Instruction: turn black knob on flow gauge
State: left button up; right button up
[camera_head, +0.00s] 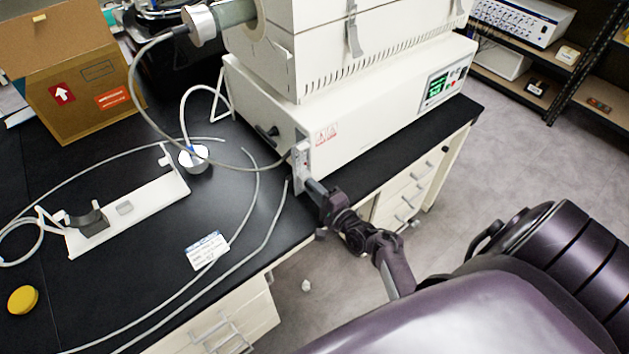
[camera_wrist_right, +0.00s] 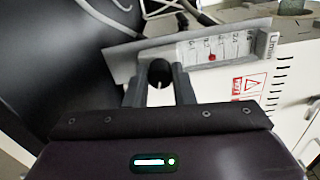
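The flow gauge (camera_head: 301,158) is a small upright plate at the left front corner of the white furnace unit. In the right wrist view the flow gauge (camera_wrist_right: 225,47) shows a printed scale and a red float. The black knob (camera_wrist_right: 159,70) is on its lower end, a dark round shape. My right gripper (camera_head: 315,186) reaches up to the gauge's lower part in the head view. In the right wrist view the right gripper (camera_wrist_right: 160,75) has one finger on each side of the knob; whether they press on it I cannot tell. My left gripper is not in view.
The white furnace unit (camera_head: 375,115) stands on the black bench top (camera_head: 235,205). Grey tubes (camera_head: 262,215) run over the bench. A white stand (camera_head: 130,212), a cardboard box (camera_head: 75,95) and a yellow disc (camera_head: 22,299) are at the left.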

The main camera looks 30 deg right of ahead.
jog(key=o, duration=0.4)
jog(key=shift+o, duration=0.2)
jog(key=s+b, duration=0.1)
jog(key=s, duration=0.6)
jog(key=shift+s+d, duration=0.3)
jog(key=shift+s, duration=0.1)
